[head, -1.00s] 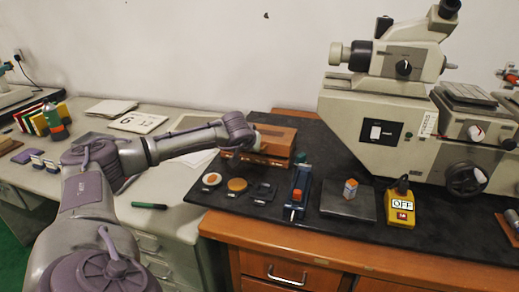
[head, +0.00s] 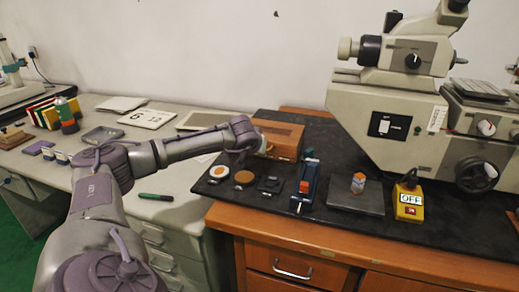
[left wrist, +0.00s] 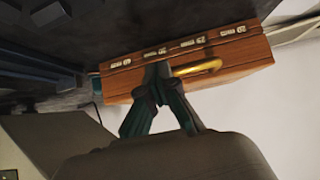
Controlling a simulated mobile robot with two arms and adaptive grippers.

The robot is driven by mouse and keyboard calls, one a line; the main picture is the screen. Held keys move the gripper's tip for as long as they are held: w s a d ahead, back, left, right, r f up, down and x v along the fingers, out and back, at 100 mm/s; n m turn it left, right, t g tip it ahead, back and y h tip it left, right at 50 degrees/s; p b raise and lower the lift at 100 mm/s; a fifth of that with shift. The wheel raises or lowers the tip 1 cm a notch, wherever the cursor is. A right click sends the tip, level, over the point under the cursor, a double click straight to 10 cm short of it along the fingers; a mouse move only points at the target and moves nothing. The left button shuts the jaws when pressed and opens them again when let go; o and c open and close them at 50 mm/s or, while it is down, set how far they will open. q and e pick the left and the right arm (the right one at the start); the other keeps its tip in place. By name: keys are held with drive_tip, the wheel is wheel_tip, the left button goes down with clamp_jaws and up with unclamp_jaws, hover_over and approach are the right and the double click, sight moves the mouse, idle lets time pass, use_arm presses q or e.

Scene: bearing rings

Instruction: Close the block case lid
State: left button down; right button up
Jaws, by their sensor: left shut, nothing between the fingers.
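The brown wooden block case (head: 285,138) stands at the back left of the black mat in the head view. Its lid lies down flat, and its left part is hidden by my left arm. In the head view the fingers are mostly hidden. My right gripper is not in view.
Round samples (head: 244,177) and a small dark block (head: 270,184) lie before the case. A large microscope (head: 405,125) fills the back right.

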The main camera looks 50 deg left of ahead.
use_arm(q)
drive_tip(key=shift+s+d+f, duration=0.2)
drive_tip(key=shift+s+f, duration=0.1)
drive_tip(key=shift+s, duration=0.05)
drive_tip(key=v, duration=1.1)
drive_tip(key=shift+r, duration=0.65)
